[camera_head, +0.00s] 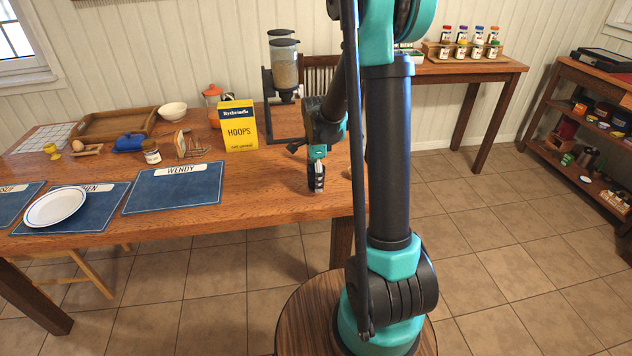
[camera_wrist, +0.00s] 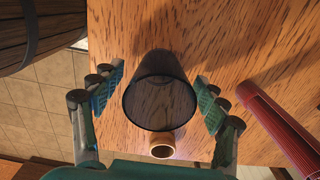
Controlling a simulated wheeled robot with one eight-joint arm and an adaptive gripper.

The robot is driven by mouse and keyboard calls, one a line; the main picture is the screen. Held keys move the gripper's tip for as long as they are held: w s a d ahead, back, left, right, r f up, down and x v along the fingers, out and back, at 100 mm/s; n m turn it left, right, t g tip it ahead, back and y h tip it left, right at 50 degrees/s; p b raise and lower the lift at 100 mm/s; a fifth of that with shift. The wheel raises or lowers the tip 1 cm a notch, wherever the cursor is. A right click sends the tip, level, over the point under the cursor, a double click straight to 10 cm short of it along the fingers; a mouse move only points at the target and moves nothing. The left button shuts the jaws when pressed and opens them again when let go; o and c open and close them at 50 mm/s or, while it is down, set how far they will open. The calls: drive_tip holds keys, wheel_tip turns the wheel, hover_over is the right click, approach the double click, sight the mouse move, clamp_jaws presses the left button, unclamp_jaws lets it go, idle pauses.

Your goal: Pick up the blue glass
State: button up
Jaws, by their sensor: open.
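The blue glass (camera_wrist: 160,100) shows in the wrist view as a dark, see-through, tapered tumbler on the wooden table, its wider round end toward the camera. My gripper (camera_wrist: 158,88) is open, with one finger on the left of the glass and one on the right. A gap shows between each finger and the glass. In the head view my gripper (camera_head: 316,185) points down over the right part of the table; I cannot make out the glass there.
A small round wooden piece (camera_wrist: 162,146) sits close below the glass in the wrist view, and a red rod-like thing (camera_wrist: 278,125) lies right of the right finger. The yellow cereal box (camera_head: 239,126) and dispenser (camera_head: 283,72) stand behind and left of my gripper.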

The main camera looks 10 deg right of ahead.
drive_tip(key=shift+f, duration=0.4)
drive_tip(key=c, duration=1.4)
drive_tip(key=shift+r, duration=0.1)
